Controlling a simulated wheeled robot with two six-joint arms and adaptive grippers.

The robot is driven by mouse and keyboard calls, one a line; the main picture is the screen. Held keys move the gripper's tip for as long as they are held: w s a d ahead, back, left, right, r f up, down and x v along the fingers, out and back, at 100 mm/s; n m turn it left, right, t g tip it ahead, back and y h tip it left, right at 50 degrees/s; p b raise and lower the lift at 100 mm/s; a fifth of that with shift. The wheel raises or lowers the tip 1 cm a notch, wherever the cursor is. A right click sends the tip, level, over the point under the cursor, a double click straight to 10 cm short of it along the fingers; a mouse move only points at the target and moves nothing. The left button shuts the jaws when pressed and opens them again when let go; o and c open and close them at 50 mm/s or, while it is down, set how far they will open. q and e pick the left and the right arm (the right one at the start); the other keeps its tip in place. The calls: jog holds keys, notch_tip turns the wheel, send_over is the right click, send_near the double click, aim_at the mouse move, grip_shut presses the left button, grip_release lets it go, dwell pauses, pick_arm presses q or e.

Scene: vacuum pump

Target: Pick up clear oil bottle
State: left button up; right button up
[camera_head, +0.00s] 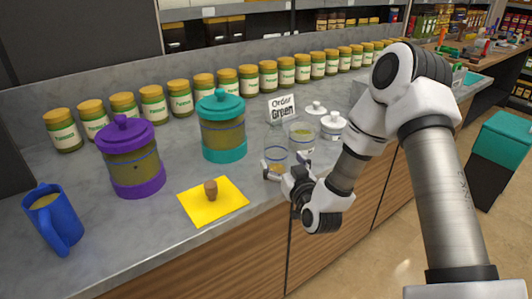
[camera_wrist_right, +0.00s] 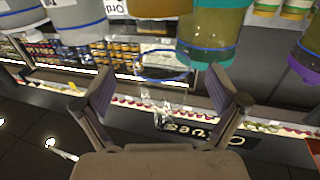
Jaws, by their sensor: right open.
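A clear container with a blue rim (camera_head: 276,156), which I take to be the clear oil bottle, stands upright near the counter's front edge. It also shows in the right wrist view (camera_wrist_right: 163,73), between the fingers and beyond them. My right gripper (camera_head: 286,169) is open at its near side, with fingers spread around its width. In the wrist view the right gripper's fingers (camera_wrist_right: 164,84) stay apart, with a gap on either side of the clear container. Whether either finger touches it I cannot tell. My left gripper is in neither view.
A teal canister (camera_head: 222,130), purple canister (camera_head: 132,160), blue mug (camera_head: 54,219) and yellow mat (camera_head: 231,201) are left. Jars (camera_head: 178,98) line the back.

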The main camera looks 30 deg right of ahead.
aim_at(275, 153)
jog(key=w, duration=0.4)
jog(key=shift+w+d+r+p, duration=0.1)
jog(key=shift+d+p, duration=0.1)
jog(key=shift+p, duration=0.1)
jog(key=shift+d, duration=0.1)
jog(key=c, duration=1.5)
